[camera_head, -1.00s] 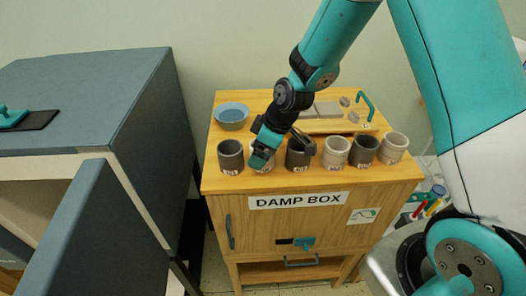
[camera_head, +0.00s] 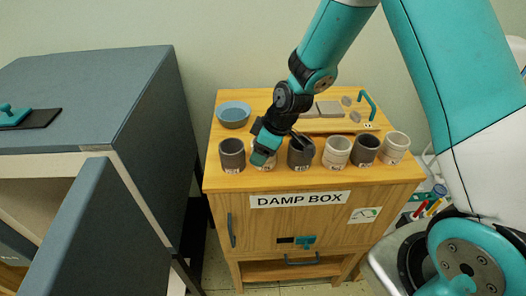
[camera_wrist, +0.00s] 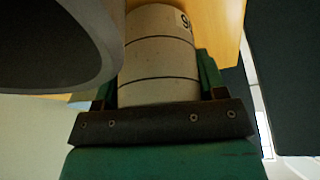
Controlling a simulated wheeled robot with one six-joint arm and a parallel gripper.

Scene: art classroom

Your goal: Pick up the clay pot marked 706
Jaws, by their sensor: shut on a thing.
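A row of clay pots stands along the front of the wooden damp box top. My gripper (camera_head: 264,158) is shut on a light cream pot (camera_head: 265,168), the second from the left, mostly hidden behind it. In the wrist view this ringed pot (camera_wrist: 158,70) sits between the green fingers. Part of a mark like a 9 shows near its edge; the full number is cut off, and I cannot tell which way up it reads. The pot appears at about the height of its neighbours; I cannot tell whether it touches the top.
A dark pot (camera_head: 232,155) is close on the left and another dark pot (camera_head: 300,155) close on the right. Further right stand a light pot (camera_head: 336,153), a dark pot (camera_head: 364,151) and a light pot (camera_head: 395,147). A blue bowl (camera_head: 233,115) sits behind.

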